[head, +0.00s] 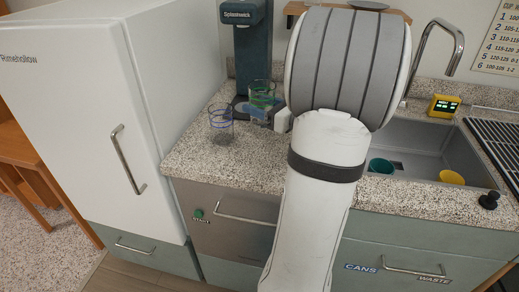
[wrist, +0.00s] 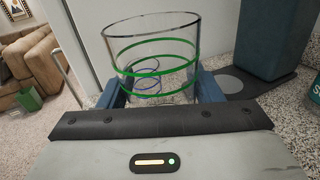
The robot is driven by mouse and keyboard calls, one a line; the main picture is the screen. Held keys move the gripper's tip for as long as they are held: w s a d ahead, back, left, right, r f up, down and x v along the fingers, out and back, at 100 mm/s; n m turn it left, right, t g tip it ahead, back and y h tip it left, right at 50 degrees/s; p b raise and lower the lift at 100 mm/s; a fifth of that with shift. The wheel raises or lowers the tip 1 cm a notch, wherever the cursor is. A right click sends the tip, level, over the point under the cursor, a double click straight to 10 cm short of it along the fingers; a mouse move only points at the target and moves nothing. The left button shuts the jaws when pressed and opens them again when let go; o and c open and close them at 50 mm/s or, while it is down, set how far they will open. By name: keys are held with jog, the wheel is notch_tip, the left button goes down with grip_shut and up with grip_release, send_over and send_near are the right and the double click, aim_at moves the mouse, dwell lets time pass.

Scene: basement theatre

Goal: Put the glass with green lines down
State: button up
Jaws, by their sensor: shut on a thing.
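The glass with green lines (head: 262,94) is a clear tumbler with green rings, in front of the drink machine in the head view. In the wrist view the same glass (wrist: 153,60) stands upright between the blue fingers of my gripper (wrist: 158,88), which is shut on it. In the head view my arm hides most of my gripper (head: 264,112). A second glass with blue lines (head: 221,124) stands on the counter to the left. Its rings show through the held glass in the wrist view. I cannot tell whether the held glass touches the counter.
A dark drink machine (head: 240,50) stands behind. A white fridge (head: 85,110) borders the left. A sink (head: 415,165) with a teal cup (head: 381,167) and a yellow cup (head: 452,177) lies to the right.

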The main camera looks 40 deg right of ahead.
notch_tip(320, 180, down, 8)
jog(key=shift+f+b, duration=0.2)
jog(key=shift+b, duration=0.3)
jog(key=o, duration=0.7)
jog(key=shift+f, duration=0.15)
jog(key=o, duration=0.4)
jog(key=shift+o, duration=0.2)
